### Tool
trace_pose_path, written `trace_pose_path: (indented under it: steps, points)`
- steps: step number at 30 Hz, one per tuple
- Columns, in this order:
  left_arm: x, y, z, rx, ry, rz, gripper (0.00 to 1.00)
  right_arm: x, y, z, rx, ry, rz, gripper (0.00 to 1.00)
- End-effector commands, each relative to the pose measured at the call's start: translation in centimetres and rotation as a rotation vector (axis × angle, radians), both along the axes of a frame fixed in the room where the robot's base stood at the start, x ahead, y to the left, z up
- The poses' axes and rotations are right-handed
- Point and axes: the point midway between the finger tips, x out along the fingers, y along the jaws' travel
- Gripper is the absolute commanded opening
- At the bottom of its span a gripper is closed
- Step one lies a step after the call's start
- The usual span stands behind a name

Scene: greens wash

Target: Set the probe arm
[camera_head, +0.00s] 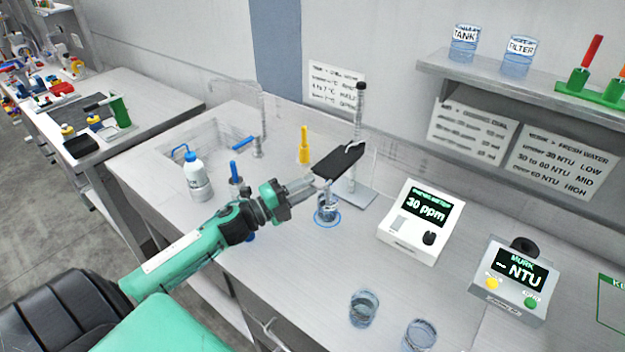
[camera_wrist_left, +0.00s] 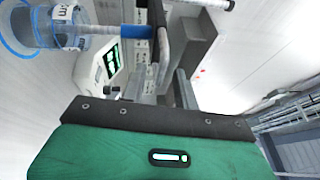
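The probe arm (camera_head: 339,161) is a black bar on a tall ridged post (camera_head: 358,110) with a flat metal base. It sits partway up the post and tilts down toward the left. A clear beaker (camera_head: 327,212) stands under its near end, inside a blue ring on the bench. The beaker also shows in the left wrist view (camera_wrist_left: 30,25), with a blue-and-clear probe beside or in it. My left gripper (camera_head: 312,184) is at the arm's near end, with its fingertips close against it. Whether the fingers grip it is unclear. My right gripper is not in view.
A white meter (camera_head: 421,222) reads 30 ppm, right of the stand. A murk meter (camera_head: 512,280) stands farther right. Two clear cups (camera_head: 364,308) are near the front edge. A wash bottle (camera_head: 197,176) and a sink lie left. A yellow-handled tool (camera_head: 304,146) stands behind the gripper.

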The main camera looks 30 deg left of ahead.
Motion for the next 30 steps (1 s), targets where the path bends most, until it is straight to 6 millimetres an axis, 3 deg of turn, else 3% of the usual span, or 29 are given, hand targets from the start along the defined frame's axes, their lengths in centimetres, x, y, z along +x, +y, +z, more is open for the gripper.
trace_pose_path:
  steps: [6, 18, 23, 30]
  points:
    - [1.6, -0.8, 0.4, -0.001, -0.001, 0.001, 0.31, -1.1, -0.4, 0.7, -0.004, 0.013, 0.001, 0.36]
    - [2.0, -1.1, 0.3, -0.001, 0.0, 0.0, 0.31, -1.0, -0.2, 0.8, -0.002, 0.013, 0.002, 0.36]
    - [2.0, -1.0, 0.3, 0.0, 0.0, 0.0, 0.0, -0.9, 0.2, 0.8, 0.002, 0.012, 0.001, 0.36]
    - [2.0, -1.0, 0.4, 0.0, 0.0, 0.0, 0.0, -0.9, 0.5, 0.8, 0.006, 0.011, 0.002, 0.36]
